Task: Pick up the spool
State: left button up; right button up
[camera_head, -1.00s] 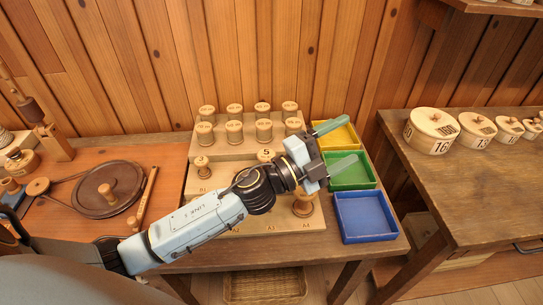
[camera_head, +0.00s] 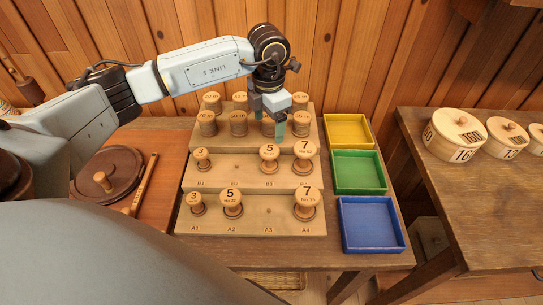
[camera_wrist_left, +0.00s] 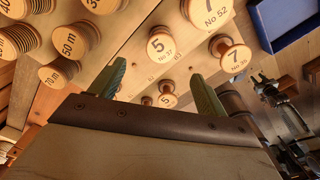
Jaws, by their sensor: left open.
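A stepped wooden board (camera_head: 257,215) holds several turned spools. Its front row has a 3 spool (camera_head: 195,203), a 5 spool (camera_head: 231,203) and a 7 spool (camera_head: 306,203). The middle row has another 3 spool (camera_head: 203,159), another 5 spool (camera_head: 269,157) and another 7 spool (camera_head: 305,156). Larger metre-marked spools (camera_head: 238,123) stand at the back. My left gripper (camera_head: 270,123) points down at the back rows, open and empty, partly covering a back spool. In the left wrist view, a 5 spool (camera_wrist_left: 163,46) shows beyond its parted fingers. My right gripper is out of view.
Yellow (camera_head: 348,130), green (camera_head: 358,173) and blue (camera_head: 371,224) trays stand empty right of the board. A round wooden disc (camera_head: 108,178) lies at left. Lidded number boxes (camera_head: 455,135) are on the right table. The plank wall is close behind the board.

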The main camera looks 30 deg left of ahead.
aim_at(269, 151)
pick_arm(q)
notch_tip(269, 151, down, 12)
jog(key=shift+d+f, duration=0.1)
jog(key=shift+f, duration=0.05)
dwell(0.4)
jog(key=shift+c, duration=0.5)
jog(key=c, duration=1)
